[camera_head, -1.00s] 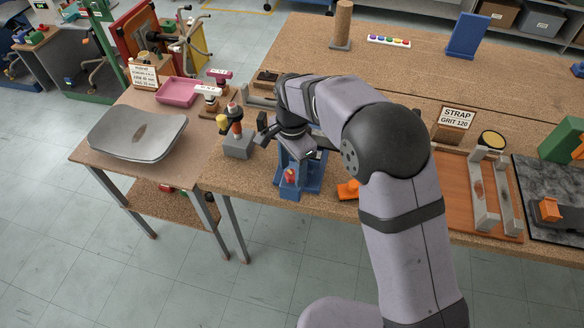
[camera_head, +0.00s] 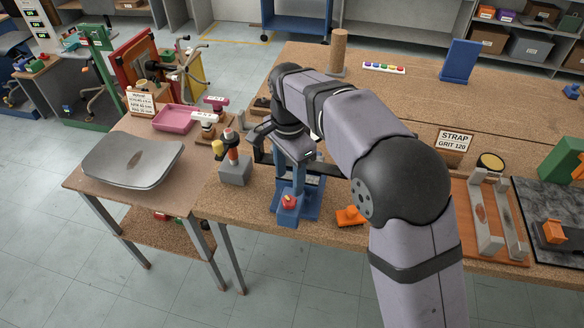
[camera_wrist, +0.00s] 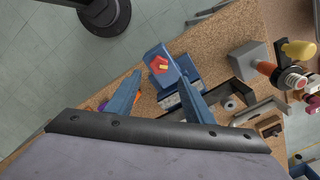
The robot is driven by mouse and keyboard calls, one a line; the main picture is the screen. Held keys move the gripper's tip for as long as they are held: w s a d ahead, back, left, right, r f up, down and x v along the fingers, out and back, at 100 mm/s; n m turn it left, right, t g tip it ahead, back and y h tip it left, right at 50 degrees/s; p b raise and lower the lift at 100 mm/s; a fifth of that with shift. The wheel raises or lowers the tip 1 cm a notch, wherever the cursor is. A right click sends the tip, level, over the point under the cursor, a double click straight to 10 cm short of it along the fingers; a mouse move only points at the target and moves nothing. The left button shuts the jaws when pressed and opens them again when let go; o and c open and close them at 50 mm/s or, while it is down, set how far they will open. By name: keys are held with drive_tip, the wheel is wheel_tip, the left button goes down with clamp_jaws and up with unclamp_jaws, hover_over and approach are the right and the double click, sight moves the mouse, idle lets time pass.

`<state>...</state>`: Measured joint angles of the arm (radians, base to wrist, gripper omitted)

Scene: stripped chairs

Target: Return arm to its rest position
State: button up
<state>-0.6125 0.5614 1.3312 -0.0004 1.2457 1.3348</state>
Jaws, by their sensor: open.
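My gripper (camera_head: 296,163) hangs from my bent arm over the front left part of the workbench (camera_head: 390,115). In the wrist view its two blue fingers (camera_wrist: 160,66) stand apart with nothing held between them. Below and beyond them is a blue fixture (camera_head: 290,208) with a red and yellow top; it also shows in the wrist view (camera_wrist: 163,62). A gap shows between the fingers and the fixture's top in the wrist view. In the head view my wrist hides part of the fixture, and the exact fingertip height cannot be told.
A grey block with upright handles (camera_head: 235,171) stands left of the fixture. An orange piece (camera_head: 350,216) lies to its right. A grey seat shell (camera_head: 133,162) lies on the side table. An orange tray (camera_head: 460,220) and a STRAP sign (camera_head: 454,141) are farther right.

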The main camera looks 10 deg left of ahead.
drive_tip(key=shift+d, duration=0.1)
drive_tip(key=s+d+f+n, duration=0.3)
drive_tip(key=s+d, duration=0.6)
drive_tip(key=d, duration=0.5)
drive_tip(key=s+d+f+n, duration=0.4)
drive_tip(key=s+d, duration=0.5)
drive_tip(key=d, duration=0.5)
drive_tip(key=shift+f+n, duration=0.3)
drive_tip(key=shift+n, duration=0.3)
drive_tip(key=shift+a, duration=0.1)
